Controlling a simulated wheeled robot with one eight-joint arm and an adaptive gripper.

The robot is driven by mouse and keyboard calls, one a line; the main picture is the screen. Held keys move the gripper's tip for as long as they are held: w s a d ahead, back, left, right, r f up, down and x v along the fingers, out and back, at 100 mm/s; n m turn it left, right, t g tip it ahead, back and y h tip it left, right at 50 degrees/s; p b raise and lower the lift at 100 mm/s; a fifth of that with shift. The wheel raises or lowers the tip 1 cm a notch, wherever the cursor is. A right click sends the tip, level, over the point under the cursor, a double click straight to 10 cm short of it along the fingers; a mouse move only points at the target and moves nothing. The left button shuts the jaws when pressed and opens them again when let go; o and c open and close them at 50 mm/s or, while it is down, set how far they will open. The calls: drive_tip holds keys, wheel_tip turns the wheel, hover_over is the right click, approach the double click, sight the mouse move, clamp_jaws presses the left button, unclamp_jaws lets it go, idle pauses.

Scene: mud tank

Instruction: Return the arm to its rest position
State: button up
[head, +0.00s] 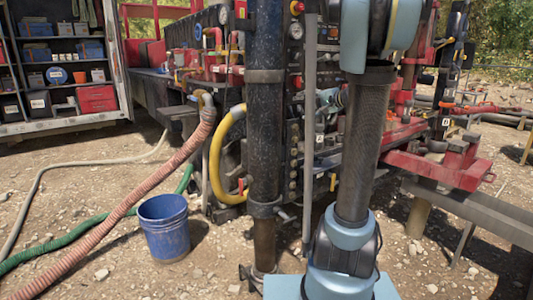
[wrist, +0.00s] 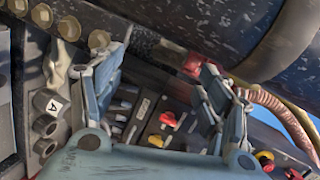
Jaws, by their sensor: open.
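My gripper (wrist: 160,78) shows in the wrist view with its two blue-grey fingers spread apart and nothing between them. In the head view my arm rises at right of centre, with a dark tube between light blue joints. My gripper cannot be made out in that view.
A tall dark pipe (head: 265,110) stands left of my arm. A blue bucket (head: 166,228) and a pink ribbed hose (head: 150,203) are on the gravel at left. Red machinery (head: 455,172) and a grey beam (head: 465,208) lie at right.

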drive_tip(key=s+a+f+n+g+h, duration=0.2)
drive_tip(key=s+a+f+g, duration=0.1)
drive_tip(key=s+f, duration=0.65)
drive_tip(key=s+a+f+n+g+h, duration=0.25)
drive_tip(key=s+f, duration=0.35)
drive_tip(key=s, duration=0.6)
drive_tip(key=s+d+f+n+g+h, duration=0.1)
drive_tip(key=s+d+f+h, duration=0.1)
drive_tip(key=s+f, duration=0.4)
drive_tip(key=s+d+f+n+g+h, duration=0.2)
drive_tip(key=s+d+f, duration=0.3)
drive_tip(key=s, duration=0.5)
wheel_tip(320, 180, down, 2)
drive_tip(key=shift+s+d+f+h, duration=0.15)
drive_tip(key=shift+s+h, duration=0.25)
drive_tip(key=shift+h, duration=0.35)
